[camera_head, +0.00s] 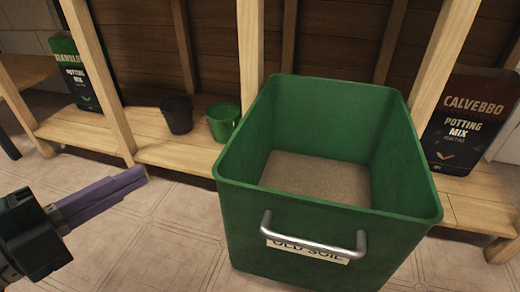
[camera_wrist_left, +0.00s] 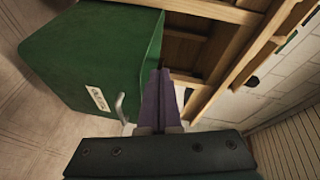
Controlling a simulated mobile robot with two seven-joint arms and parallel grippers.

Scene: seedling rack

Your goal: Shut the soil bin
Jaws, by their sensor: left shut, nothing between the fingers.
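The green soil bin (camera_head: 305,235) stands pulled out in front of the wooden rack, open at the top, with brown soil (camera_head: 315,178) on its floor. Its front carries a metal bar handle (camera_head: 313,247) over a label reading "OLD SOIL". My left gripper (camera_head: 140,176), with purple fingers, is shut and empty to the left of the bin, apart from it in the head view. In the left wrist view the purple fingers (camera_wrist_left: 156,98) lie beside the green bin (camera_wrist_left: 90,60), and its handle (camera_wrist_left: 120,108) shows left of them. My right gripper is not in view.
The wooden rack's low shelf (camera_head: 165,150) holds a black pot (camera_head: 177,115) and a green pot (camera_head: 222,121). Potting mix bags stand at the left (camera_head: 75,75) and right (camera_head: 465,120). Rack posts rise behind the bin. Tiled floor (camera_head: 150,240) is clear left of the bin.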

